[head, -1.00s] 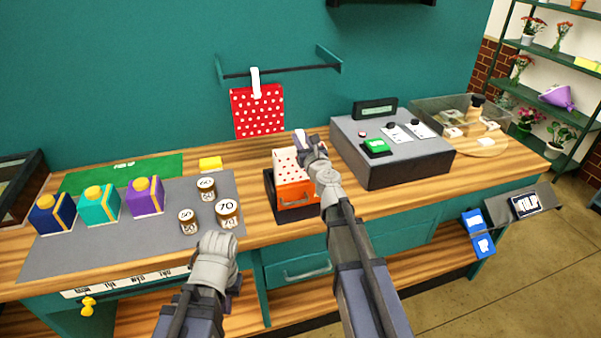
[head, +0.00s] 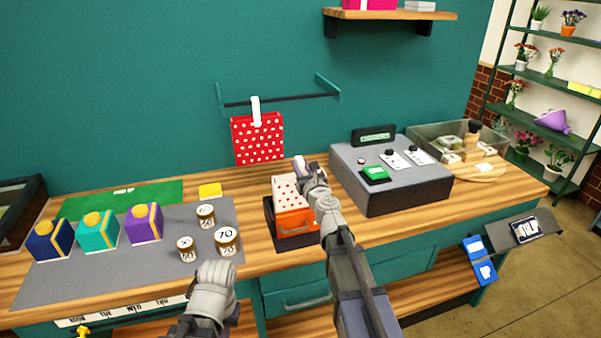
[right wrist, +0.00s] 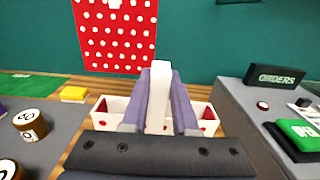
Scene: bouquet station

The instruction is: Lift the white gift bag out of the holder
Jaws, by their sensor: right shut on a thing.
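In the right wrist view the bag's white, red-dotted rim (right wrist: 112,108) shows behind my wrist. My right gripper (head: 303,166) is at the bag's top right side. In the right wrist view its two fingers (right wrist: 159,100) are shut on the bag's upright white handle (right wrist: 160,75). The bag's lower part is hidden by the holder and my arm. My left gripper (head: 212,285) hangs low in front of the counter, its fingertips unclear.
A red dotted bag (head: 258,138) hangs from a wall rail behind. A grey console (head: 395,180) stands close on the right. Several jars, including one marked 70 (head: 227,240), and coloured boxes stand on the grey mat (head: 110,270) at left. A shelf (head: 390,15) is above.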

